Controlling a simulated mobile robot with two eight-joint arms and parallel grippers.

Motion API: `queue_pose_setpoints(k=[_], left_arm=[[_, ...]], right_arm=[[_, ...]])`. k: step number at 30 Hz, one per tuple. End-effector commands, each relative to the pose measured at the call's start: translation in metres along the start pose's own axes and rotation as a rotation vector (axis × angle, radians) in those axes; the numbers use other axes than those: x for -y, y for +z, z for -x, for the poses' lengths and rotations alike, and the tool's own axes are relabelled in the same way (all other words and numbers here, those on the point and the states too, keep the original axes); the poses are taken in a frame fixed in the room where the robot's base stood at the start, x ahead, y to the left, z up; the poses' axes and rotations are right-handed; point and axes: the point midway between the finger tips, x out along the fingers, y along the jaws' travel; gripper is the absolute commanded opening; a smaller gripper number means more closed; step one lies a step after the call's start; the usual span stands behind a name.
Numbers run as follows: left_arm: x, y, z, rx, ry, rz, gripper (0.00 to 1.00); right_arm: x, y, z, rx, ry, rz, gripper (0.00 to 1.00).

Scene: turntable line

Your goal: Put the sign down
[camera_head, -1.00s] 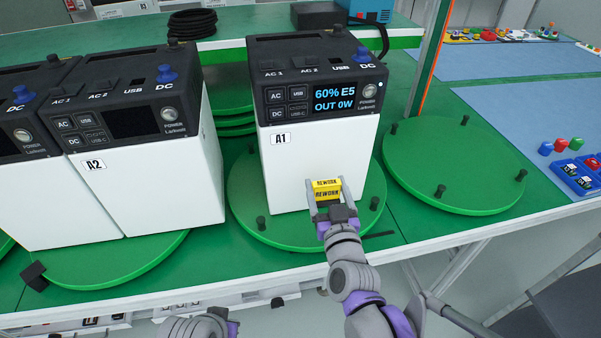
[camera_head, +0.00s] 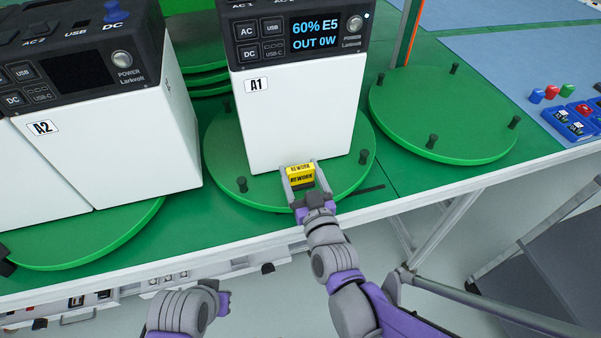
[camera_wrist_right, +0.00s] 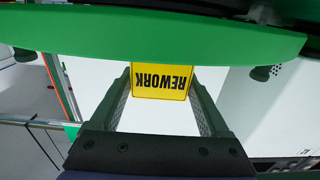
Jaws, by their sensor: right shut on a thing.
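The yellow sign (camera_head: 302,176) reads REWORK in black and is held between the fingers of my right gripper (camera_head: 300,172). In the right wrist view the sign (camera_wrist_right: 161,81) shows upside down between the two fingertips. In the head view it is low in front of power station A1 (camera_head: 300,115), over the front part of the green turntable (camera_head: 225,150). I cannot tell whether the sign touches the turntable. My left gripper (camera_head: 222,302) is low at the bottom of the head view, away from the objects; its fingers are not clear.
Power station A2 (camera_head: 120,150) stands to the left on another turntable (camera_head: 110,235). An empty green turntable (camera_head: 440,115) with several pegs is to the right. Pegs (camera_head: 241,184) stand near the sign. Red, blue and green parts (camera_head: 552,92) lie on the blue mat at right.

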Motion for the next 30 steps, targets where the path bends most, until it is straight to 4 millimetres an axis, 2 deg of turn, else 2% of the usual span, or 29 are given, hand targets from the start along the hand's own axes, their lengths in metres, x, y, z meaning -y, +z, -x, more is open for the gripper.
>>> queue_pose_setpoints(k=[10, 11, 13, 14, 23, 26, 30], left_arm=[[0.000, 0.001, -0.003, 0.001, 0.000, 0.000, 0.00], [0.000, 0.001, -0.002, 0.001, 0.000, 0.000, 0.00], [0.000, 0.000, -0.002, 0.001, 0.000, 0.000, 0.00], [0.000, 0.000, -0.001, 0.001, 0.000, 0.000, 0.00], [0.000, -0.001, 0.003, -0.001, 0.000, 0.000, 0.00], [0.000, -0.002, 0.004, -0.002, 0.000, 0.000, 0.00], [0.000, -0.003, 0.009, -0.003, 0.000, 0.000, 0.00]], right_arm=[[0.000, 0.004, 0.000, 0.000, 0.000, 0.000, 0.20], [0.000, 0.003, 0.000, 0.000, 0.000, 0.000, 0.85], [0.000, 0.002, 0.000, 0.000, 0.000, 0.000, 0.97], [0.000, 0.002, 0.000, 0.000, 0.000, 0.000, 1.00], [0.000, -0.004, 0.000, -0.001, 0.000, 0.000, 1.00], [0.000, -0.003, 0.012, -0.001, 0.000, 0.001, 1.00], [0.000, -0.004, 0.041, -0.001, -0.001, -0.001, 1.00]])
